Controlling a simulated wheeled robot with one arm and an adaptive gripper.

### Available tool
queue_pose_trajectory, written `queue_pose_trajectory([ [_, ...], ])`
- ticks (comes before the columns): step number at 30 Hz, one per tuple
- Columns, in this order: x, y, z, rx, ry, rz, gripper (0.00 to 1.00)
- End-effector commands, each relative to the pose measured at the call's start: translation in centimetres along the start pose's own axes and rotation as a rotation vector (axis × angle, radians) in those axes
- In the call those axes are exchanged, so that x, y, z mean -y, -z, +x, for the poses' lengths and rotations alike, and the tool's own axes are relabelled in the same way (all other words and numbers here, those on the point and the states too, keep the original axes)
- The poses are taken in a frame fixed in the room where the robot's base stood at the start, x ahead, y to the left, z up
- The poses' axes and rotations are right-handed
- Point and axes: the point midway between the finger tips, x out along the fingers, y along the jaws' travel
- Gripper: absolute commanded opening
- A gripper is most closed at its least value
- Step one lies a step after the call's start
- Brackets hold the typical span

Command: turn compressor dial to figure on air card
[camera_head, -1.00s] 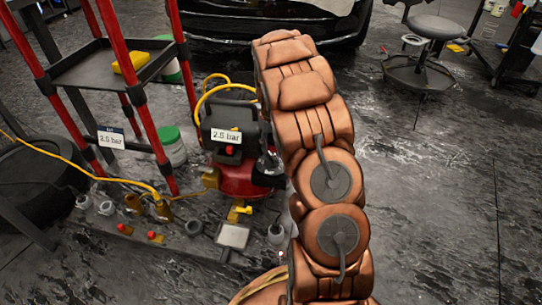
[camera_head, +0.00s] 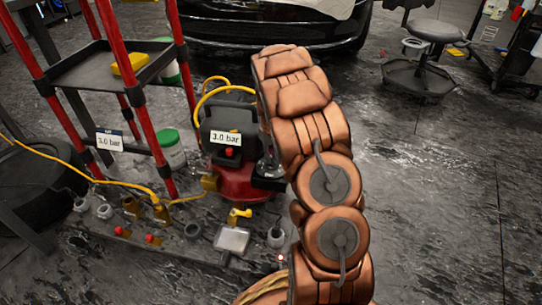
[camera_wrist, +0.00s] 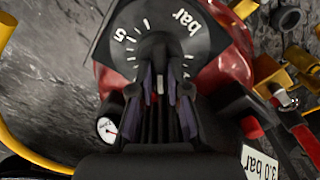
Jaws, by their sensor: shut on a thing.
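The compressor (camera_head: 230,165), with a red tank and black top, stands on the floor left of my arm in the head view. Its label (camera_head: 226,138) reads 3.0 bar. The air card (camera_head: 109,141) on the red-posted cart also reads 3.0 bar. In the wrist view the black dial (camera_wrist: 158,22) shows "bar", a 5 and white ticks. My gripper (camera_wrist: 160,88) is shut on the dial's knob, which its fingers mostly hide.
A small round gauge (camera_wrist: 107,129) sits beside the fingers. A yellow hose (camera_head: 95,178) crosses to fittings on the floor. The cart (camera_head: 110,75) stands close left, with a green-lidded tub (camera_head: 170,150) near it.

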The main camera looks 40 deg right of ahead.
Motion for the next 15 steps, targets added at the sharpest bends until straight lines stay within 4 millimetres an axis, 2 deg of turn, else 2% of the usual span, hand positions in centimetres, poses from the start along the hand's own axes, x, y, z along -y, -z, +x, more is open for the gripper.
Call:
queue_pose_trajectory([
  [15, 0.0, 0.02, -0.3, 0.0, 0.001, 0.048, 0.0],
])
